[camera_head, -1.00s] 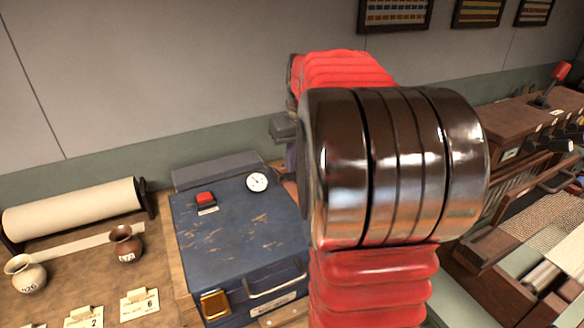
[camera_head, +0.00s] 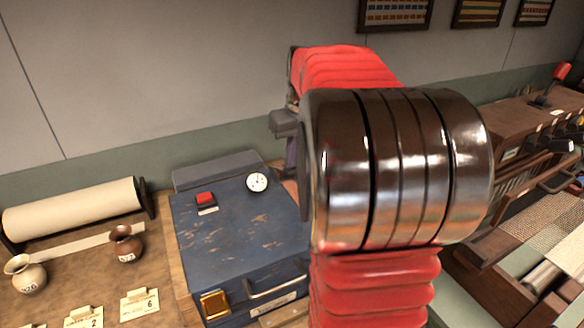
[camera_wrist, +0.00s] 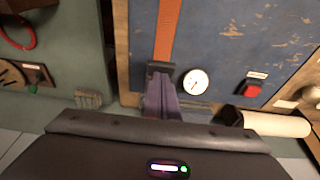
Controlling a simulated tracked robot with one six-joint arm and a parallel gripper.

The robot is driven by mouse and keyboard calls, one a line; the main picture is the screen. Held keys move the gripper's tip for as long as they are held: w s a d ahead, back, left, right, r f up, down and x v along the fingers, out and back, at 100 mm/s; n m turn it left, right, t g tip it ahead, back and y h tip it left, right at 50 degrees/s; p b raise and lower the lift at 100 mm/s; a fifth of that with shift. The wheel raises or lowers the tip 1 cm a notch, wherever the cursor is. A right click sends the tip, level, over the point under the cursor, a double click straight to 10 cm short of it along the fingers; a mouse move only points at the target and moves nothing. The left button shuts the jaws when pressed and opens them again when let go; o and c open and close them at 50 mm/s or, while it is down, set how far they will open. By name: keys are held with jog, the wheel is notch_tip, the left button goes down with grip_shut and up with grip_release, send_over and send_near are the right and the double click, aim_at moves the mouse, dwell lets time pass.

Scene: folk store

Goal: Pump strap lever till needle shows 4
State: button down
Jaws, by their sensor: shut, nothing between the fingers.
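A worn blue case (camera_head: 235,235) stands on the bench, with a white round gauge (camera_head: 257,182) on its top. The gauge's thin needle points roughly upward in the head view; its numbers are too small to read. In the wrist view an orange strap (camera_wrist: 167,30) crosses the blue top and ends at a dark lever or buckle (camera_wrist: 160,69) beside the gauge (camera_wrist: 194,82). My gripper (camera_wrist: 161,88) shows purple fingers, shut and empty, with their tips close to this dark piece; I cannot tell whether they touch. My arm hides the strap in the head view.
A red button (camera_head: 205,198) sits on the case left of the gauge. A paper roll (camera_head: 75,208), a brown vase (camera_head: 126,244), a cream vase (camera_head: 25,274) and number cards (camera_head: 139,303) stand at left. A wooden loom (camera_head: 530,220) is at right.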

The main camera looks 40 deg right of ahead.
jog(key=shift+r, duration=3.05)
jog(key=shift+w+r, duration=0.25)
jog(key=shift+r, duration=0.75)
jog(key=shift+f, duration=0.1)
jog(key=shift+f, duration=3.25)
